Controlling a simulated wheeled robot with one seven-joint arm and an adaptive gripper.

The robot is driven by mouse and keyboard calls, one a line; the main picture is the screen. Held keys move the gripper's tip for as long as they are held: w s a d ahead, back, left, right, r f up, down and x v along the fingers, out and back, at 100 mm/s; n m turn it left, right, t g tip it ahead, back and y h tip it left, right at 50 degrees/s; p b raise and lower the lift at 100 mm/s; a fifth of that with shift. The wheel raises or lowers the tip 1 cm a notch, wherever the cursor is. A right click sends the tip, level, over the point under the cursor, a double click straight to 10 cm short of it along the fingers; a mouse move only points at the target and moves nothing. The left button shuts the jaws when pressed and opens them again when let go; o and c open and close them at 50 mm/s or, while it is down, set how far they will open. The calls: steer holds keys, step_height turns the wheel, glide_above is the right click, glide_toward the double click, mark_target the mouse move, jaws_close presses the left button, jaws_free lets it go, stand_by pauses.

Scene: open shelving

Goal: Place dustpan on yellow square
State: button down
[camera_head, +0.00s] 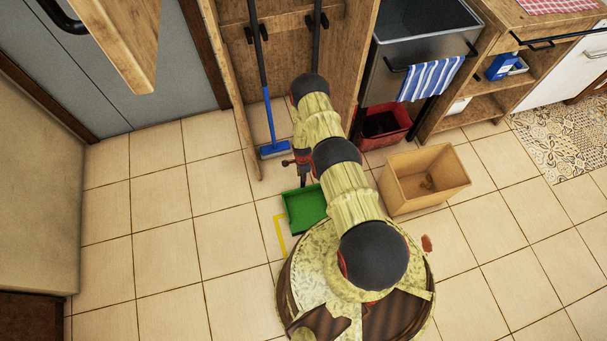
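The green dustpan (302,211) shows in the head view left of my arm, low over or on the tiled floor; I cannot tell which. In the picture the dustpan overlaps the square's upper part. My gripper (301,168) is just above the dustpan in the picture, partly behind my arm. Its fingers are too small to read, and whether it holds the dustpan is unclear.
A blue broom (274,149) hangs in the wooden cabinet (285,60) behind. An open cardboard box (412,200) with something brown inside stands right of my arm. A red bin (384,127) sits under the metal sink. The floor to the left is clear.

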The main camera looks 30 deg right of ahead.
steer(key=shift+w+r, duration=0.1)
steer(key=shift+w, duration=0.05)
steer(key=c, duration=1.7)
jaws_free()
steer(key=shift+o, duration=0.2)
steer(key=r+p, duration=0.2)
steer(key=r, duration=0.1)
steer(key=r+p, duration=0.2)
steer(key=r, duration=0.2)
steer(key=shift+w+r, duration=0.2)
steer(key=shift+r, duration=0.05)
